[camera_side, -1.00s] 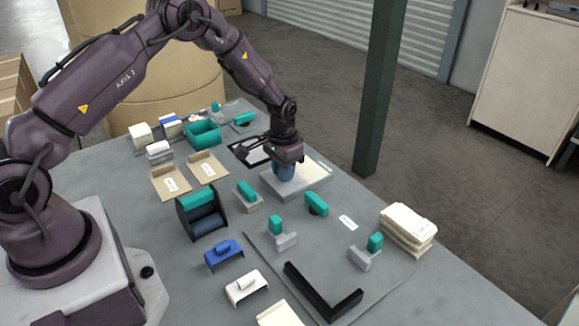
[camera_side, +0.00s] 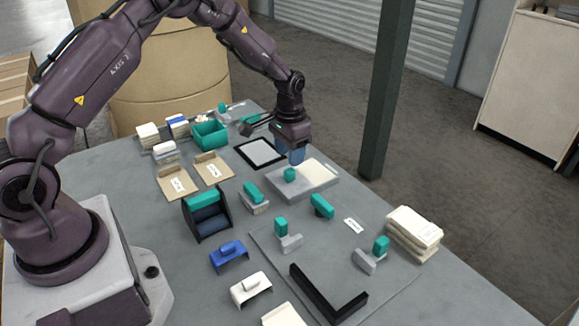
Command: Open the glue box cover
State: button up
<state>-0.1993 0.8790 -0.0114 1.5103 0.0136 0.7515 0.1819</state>
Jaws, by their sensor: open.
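A flat grey box (camera_side: 290,191) lies on the table right of centre. I take it to be the glue box. A teal knob (camera_side: 290,174) stands on its grey left part, and a cream panel (camera_side: 320,171) shows on its right part. I cannot tell whether the cream is part of the cover or the inside. My gripper (camera_side: 296,158) has bluish fingers and hangs just above and behind the knob. It is open and appears clear of the knob, with nothing seen between the fingers.
A black-framed pad (camera_side: 262,153) lies just left of the box. A black dispenser with a teal top (camera_side: 205,213), teal-handled stamps (camera_side: 322,206) and a cream stack (camera_side: 413,232) stand nearer. A teal bin (camera_side: 209,135) stands at the back.

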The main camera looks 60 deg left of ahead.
aim_at(290, 170)
notch_tip(290, 170, up, 7)
dwell(0.3)
jog(key=s+d+r+t, duration=0.2)
jog(key=s+d+r, duration=0.2)
jog(key=s+r, duration=0.5)
jog(key=s+d+r+t, duration=0.3)
jog(key=s+r, duration=0.7)
jog(key=s, duration=0.8)
jog(key=shift+d+t, duration=0.3)
jog(key=shift+d, duration=0.7)
